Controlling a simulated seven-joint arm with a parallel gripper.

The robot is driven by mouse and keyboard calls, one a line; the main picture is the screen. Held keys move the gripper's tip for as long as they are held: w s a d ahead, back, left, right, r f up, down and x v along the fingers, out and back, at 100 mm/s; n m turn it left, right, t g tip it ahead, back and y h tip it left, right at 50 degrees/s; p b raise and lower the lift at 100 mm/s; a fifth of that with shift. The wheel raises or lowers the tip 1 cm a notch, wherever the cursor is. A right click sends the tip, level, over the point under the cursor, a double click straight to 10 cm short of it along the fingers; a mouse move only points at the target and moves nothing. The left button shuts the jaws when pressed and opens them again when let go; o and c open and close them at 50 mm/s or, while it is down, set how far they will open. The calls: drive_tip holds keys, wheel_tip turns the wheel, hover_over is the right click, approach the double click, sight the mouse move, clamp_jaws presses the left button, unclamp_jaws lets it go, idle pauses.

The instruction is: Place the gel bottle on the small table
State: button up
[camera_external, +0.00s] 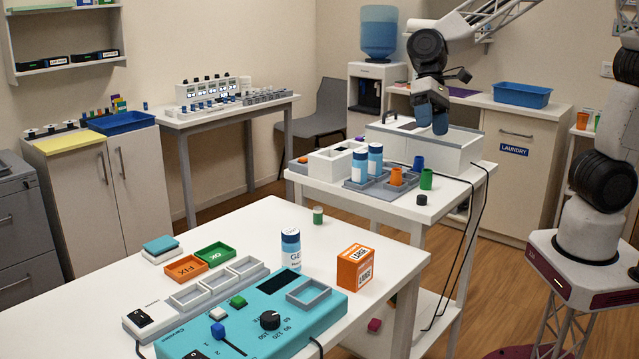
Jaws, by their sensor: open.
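The gel bottle (291,254), white with a blue cap and partly readable "GE" lettering, stands upright on the large white front table (262,226). It is behind the teal control panel and left of an orange box (355,268). A smaller white table (447,190) stands behind, right of centre; I take it for the small table. My gripper (432,128) hangs over this table with its blue fingers pointing down, open, far from the gel bottle. Its fingertips are in front of or above a white box; I cannot tell if they touch it.
The smaller table holds two blue-capped bottles (375,161), an orange cup (396,176), a green cup (426,180), a black knob (421,200) and a white box (456,150). A small green-and-white jar (318,215) stands near the gel bottle. Dark cables hang off the smaller table's right edge.

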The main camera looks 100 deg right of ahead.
sight(291, 251)
drive_tip(key=s+d+r+n+h, duration=0.1)
drive_tip(key=s+d+n+h, duration=0.1)
drive_tip(key=s, duration=0.7)
drive_tip(key=s+d+r+n+t+h, duration=0.1)
drive_tip(key=s+n, duration=0.3)
drive_tip(key=s, duration=0.5)
drive_tip(key=s+d+n+t+h, duration=0.1)
drive_tip(key=s+d+n+h, duration=0.2)
drive_tip(key=s, duration=0.6)
drive_tip(key=shift+s+d+r+h, duration=0.2)
drive_tip(key=shift+s+r+h, duration=0.1)
drive_tip(key=shift+r+h, duration=0.1)
drive_tip(key=shift+o, duration=0.4)
drive_tip(key=shift+w+a, duration=0.1)
drive_tip(key=shift+w, duration=0.05)
